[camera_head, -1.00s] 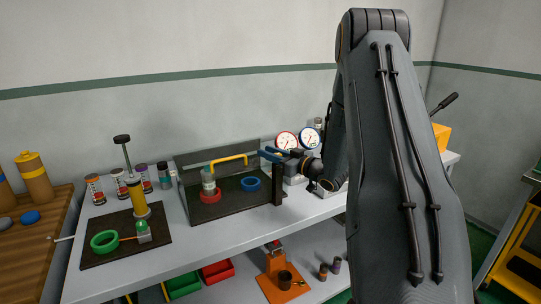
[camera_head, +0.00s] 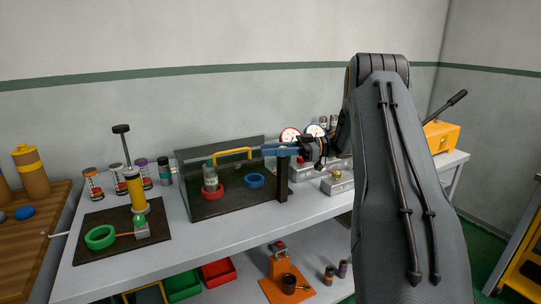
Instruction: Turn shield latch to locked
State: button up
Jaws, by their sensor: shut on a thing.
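A clear shield with a yellow handle (camera_head: 233,153) stands over a dark tray (camera_head: 222,206) on the bench. A dark upright post (camera_head: 282,184) stands at the tray's right front corner. My gripper (camera_head: 269,150) reaches in from the right, its blue fingers level at the top of this post. The fingers are close together and shut on the shield latch there. The latch is largely hidden by the fingers, so its angle cannot be made out. Behind the shield are a bottle in a red ring (camera_head: 212,190) and a blue ring (camera_head: 254,181).
Two round gauges (camera_head: 290,135) stand behind my gripper. A grey block with a brass knob (camera_head: 338,184) is right of the post. A dark mat (camera_head: 110,241) with a green ring and yellow cylinder lies at the left. The bench's front strip is clear.

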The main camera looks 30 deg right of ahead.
jog(key=shift+s+a+n+g+b, duration=0.15)
jog(key=shift+n+g+b, duration=0.4)
jog(key=shift+g, duration=0.35)
jog(key=shift+y, duration=0.3)
jog(key=o, duration=1)
jog(key=shift+o, duration=0.2)
jog(key=s+d, duration=0.1)
jog(key=d, duration=0.6)
jog(key=shift+s+d, duration=0.25)
jog(key=shift+d, duration=0.15)
